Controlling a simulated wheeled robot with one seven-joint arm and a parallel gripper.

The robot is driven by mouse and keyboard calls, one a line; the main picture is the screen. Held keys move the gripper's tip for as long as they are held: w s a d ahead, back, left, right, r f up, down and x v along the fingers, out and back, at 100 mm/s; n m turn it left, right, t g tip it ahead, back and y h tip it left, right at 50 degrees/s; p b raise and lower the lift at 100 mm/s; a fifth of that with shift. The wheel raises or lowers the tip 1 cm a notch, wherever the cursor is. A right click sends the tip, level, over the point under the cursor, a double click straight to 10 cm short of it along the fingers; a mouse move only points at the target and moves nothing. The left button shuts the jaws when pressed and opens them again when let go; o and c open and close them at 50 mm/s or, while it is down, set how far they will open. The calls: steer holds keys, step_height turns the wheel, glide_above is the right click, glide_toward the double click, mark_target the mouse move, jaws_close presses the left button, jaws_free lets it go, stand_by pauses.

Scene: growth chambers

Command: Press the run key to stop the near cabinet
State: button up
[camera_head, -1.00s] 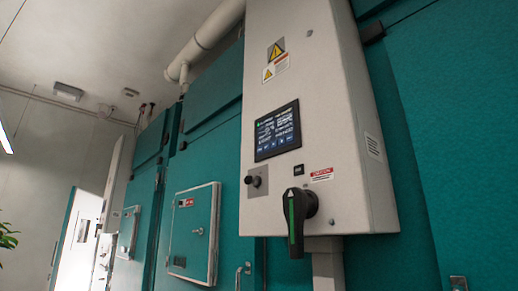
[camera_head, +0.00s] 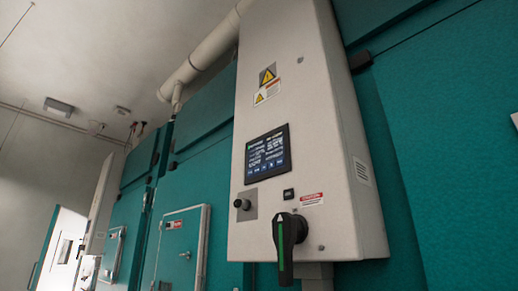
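The near cabinet's control box (camera_head: 290,120) is a tall pale grey box on a teal wall, right of centre. A dark touch screen (camera_head: 267,154) with lit text and a row of small icons is on its front. Below it are a small black square key (camera_head: 288,194) and a dark round knob (camera_head: 241,204) on a metal plate. A large black rotary handle (camera_head: 284,240) with a green stripe points downward at the box's lower edge. Which of these is the run key cannot be read at this size. My gripper is not in view.
Teal cabinet panels (camera_head: 440,130) flank the box. A smaller teal hatch (camera_head: 181,250) with a metal frame is to its left. A pale pipe (camera_head: 205,62) runs along the ceiling. A bright doorway (camera_head: 62,250) is at the far left.

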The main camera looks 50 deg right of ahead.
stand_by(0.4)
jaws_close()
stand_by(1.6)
